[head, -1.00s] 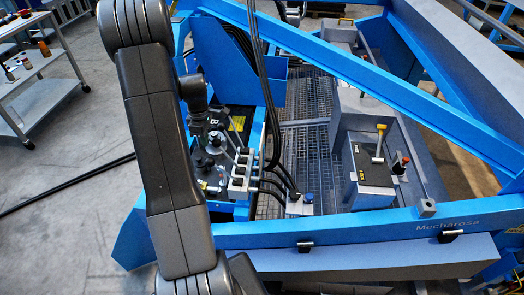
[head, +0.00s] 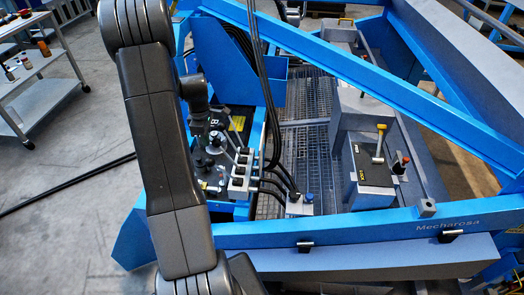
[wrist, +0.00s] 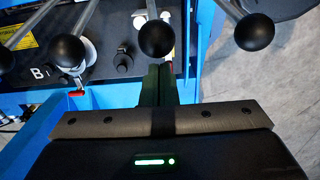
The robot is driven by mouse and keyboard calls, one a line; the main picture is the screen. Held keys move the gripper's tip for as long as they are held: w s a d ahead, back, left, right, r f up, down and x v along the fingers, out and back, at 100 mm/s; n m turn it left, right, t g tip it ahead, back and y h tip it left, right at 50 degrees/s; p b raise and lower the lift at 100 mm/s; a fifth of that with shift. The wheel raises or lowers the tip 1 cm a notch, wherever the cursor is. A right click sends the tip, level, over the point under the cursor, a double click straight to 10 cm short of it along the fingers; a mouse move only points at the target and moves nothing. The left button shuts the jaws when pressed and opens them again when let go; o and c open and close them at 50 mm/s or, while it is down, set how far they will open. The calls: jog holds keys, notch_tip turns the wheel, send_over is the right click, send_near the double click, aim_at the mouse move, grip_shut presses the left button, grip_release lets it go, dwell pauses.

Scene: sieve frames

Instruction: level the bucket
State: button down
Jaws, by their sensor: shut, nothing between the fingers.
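In the wrist view several levers with round black knobs stand over a dark control panel (wrist: 120,42) marked "B". One knob (wrist: 156,38) is just ahead of my gripper (wrist: 163,75), whose fingers are together and empty. Whether they touch that knob is unclear. Other knobs are to its left (wrist: 67,51) and right (wrist: 254,32). In the head view the lever bank (head: 240,172) is partly hidden by my arm, and my fingertips are hard to make out there. I cannot identify the bucket in either view.
A second console (head: 373,182) with a yellow-topped lever stands to the right, beyond the grated floor (head: 300,135). Blue frame beams (head: 330,55) cross above. Black hoses (head: 262,90) run close to the levers. A cart (head: 45,90) with bottles stands at far left.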

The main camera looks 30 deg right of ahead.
aim_at(220, 141)
jog(key=shift+s+d, duration=0.8)
jog(key=shift+d, duration=0.45)
jog(key=shift+s+d+b, duration=0.3)
jog(key=shift+s+d, duration=0.45)
jog(key=shift+d, duration=0.25)
jog(key=shift+w+a, duration=0.1)
dwell(4.4)
jog(key=w+a, duration=0.4)
jog(key=a, duration=0.2)
dwell(0.3)
jog(key=shift+w+a, duration=0.1)
